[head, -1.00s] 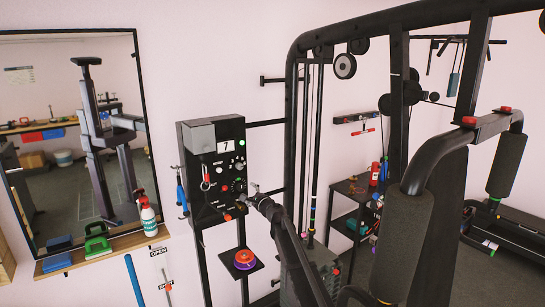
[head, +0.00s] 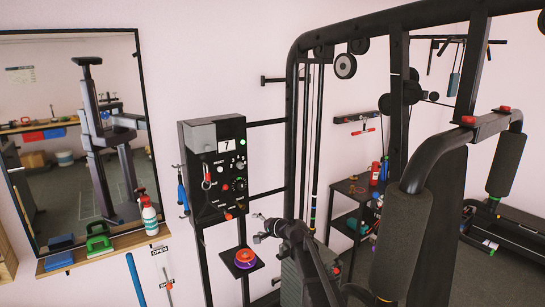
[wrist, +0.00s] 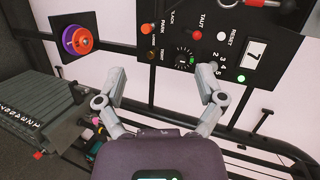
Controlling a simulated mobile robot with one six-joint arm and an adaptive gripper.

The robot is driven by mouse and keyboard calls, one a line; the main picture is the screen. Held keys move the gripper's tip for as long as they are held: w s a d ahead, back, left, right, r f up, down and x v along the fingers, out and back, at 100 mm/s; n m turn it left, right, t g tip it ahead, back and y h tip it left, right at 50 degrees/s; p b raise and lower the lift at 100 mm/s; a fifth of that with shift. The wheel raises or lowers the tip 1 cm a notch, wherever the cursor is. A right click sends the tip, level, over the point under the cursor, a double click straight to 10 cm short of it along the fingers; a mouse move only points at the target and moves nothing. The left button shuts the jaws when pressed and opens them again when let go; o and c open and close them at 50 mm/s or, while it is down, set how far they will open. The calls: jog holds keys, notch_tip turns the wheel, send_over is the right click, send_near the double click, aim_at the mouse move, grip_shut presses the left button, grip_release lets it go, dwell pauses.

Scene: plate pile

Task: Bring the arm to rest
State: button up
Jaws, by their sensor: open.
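My gripper (head: 262,229) is open and empty, in front of the frame, to the lower right of the black control panel (head: 205,192) and apart from it. In the wrist view its two grey fingers (wrist: 160,78) are spread wide, with nothing between them. The panel also shows there behind the fingers (wrist: 225,62), with its dial, switches, a green light and a display reading 7 (wrist: 256,53).
A small shelf (head: 230,264) below the panel bears an orange and purple disc (head: 245,258). The black gym machine (head: 292,130) with padded arms (head: 408,245) stands close on the right. A mirror (head: 70,130) and wall ledge (head: 125,246) are left.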

jog(key=s+d+f+n+g+h, duration=0.35)
jog(key=s+d, duration=0.45)
jog(key=s, duration=0.4)
jog(key=s+d+f+n+g+h, duration=0.25)
jog(key=s+d+f+h, duration=0.35)
jog(key=s, duration=0.5)
jog(key=s+d+f+n+g+h, duration=0.1)
jog(key=s+d+f+n+g, duration=0.2)
jog(key=s+d, duration=0.75)
notch_tip(320, 180, down, 10)
jog(key=a+m+b, duration=0.1)
jog(key=a+b, duration=0.1)
jog(key=b, duration=0.8)
jog(key=shift+s+g, duration=0.25)
jog(key=shift+g, duration=0.05)
